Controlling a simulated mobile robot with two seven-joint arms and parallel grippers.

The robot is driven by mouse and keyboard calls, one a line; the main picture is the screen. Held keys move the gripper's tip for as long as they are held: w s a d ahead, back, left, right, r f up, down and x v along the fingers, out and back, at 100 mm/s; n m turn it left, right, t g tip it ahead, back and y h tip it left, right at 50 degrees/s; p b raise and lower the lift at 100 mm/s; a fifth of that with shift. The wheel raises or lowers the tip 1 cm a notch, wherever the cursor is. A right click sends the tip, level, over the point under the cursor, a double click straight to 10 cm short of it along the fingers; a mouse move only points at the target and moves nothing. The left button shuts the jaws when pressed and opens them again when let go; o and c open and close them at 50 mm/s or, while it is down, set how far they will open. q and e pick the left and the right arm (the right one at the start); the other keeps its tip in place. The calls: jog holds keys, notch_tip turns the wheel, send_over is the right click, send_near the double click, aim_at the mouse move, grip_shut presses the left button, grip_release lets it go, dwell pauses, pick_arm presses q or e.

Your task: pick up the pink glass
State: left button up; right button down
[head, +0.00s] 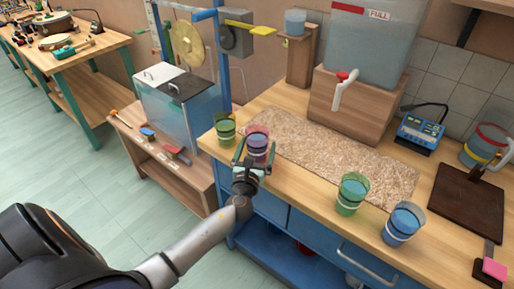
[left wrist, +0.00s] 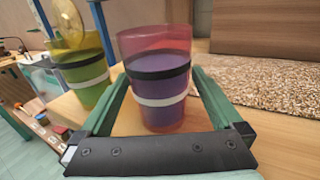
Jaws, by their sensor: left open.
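The pink glass (head: 257,143) stands upright on the wooden workbench near its left end, holding a purple fill, with a black and a white band around it. In the left wrist view the pink glass (left wrist: 157,80) stands between the fingers of my left gripper. My left gripper (head: 253,157) is open, with one finger on each side of the glass; the fingers do not appear closed on it. In the left wrist view the gripper (left wrist: 155,105) shows a gap beside the glass. My right gripper is not in view.
A yellow-green glass (head: 225,129) stands close to the left of the pink one. A green glass (head: 351,194) and a blue glass (head: 402,224) stand farther right along the front edge. A speckled mat (head: 330,150) lies behind; a tap (head: 343,90) overhangs it.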

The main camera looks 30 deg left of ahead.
pick_arm(q)
jog(key=shift+c, duration=0.2)
jog(key=shift+r, duration=0.1)
grip_shut()
dwell(0.5)
